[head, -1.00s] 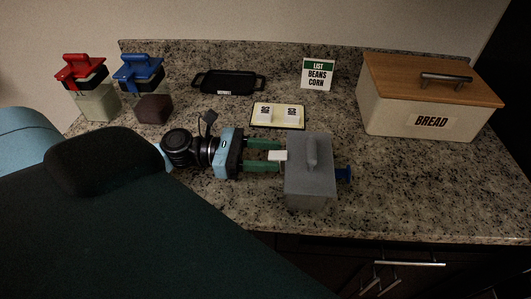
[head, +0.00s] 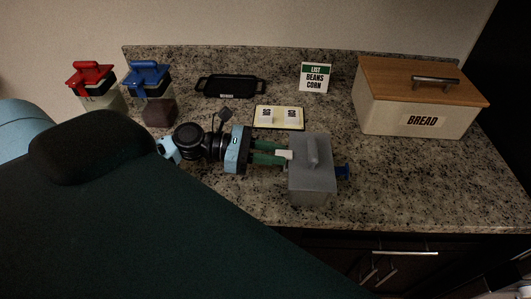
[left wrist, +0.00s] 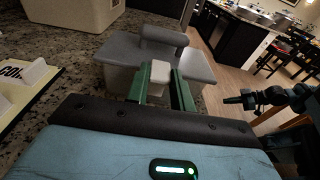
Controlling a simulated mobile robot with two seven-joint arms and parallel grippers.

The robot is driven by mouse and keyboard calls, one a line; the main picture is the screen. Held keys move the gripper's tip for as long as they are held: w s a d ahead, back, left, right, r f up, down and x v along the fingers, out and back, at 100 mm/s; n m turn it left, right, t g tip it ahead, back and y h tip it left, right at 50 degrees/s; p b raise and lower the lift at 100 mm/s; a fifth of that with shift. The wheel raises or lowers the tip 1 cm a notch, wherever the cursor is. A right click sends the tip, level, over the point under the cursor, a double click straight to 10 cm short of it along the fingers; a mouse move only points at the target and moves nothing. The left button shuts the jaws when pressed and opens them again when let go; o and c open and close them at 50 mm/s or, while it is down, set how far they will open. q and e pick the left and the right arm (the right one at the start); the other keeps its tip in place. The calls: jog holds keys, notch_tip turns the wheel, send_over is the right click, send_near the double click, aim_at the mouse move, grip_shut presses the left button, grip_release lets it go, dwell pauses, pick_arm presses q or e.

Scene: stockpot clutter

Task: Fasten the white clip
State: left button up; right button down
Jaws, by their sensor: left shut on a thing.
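The white clip (head: 284,155) is on the left side of the grey lidded box (head: 312,170), near the lid's edge. My left gripper (head: 272,154) comes in from the left, with its green fingers shut on the clip. In the left wrist view the clip (left wrist: 160,72) sits between the green fingertips (left wrist: 160,88), against the box's edge. The grey lid (left wrist: 155,50) lies on the box. I cannot tell whether the clip is latched.
A cream bread box (head: 385,115) stands at the back right. Red-lidded (head: 92,72) and blue-lidded (head: 147,72) canisters stand left. Counter right of the grey box is free.

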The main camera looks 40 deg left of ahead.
pick_arm(q)
jog(key=o, duration=1)
pick_arm(e)
jog(key=shift+s+f, duration=0.2)
pick_arm(q)
jog(key=shift+s+a, duration=0.1)
jog(key=shift+a, duration=0.05)
jog(key=v, duration=0.6)
jog(key=shift+v, duration=0.75)
pick_arm(e)
jog(key=shift+s+a+f, duration=0.1)
jog(key=shift+s+f, duration=0.15)
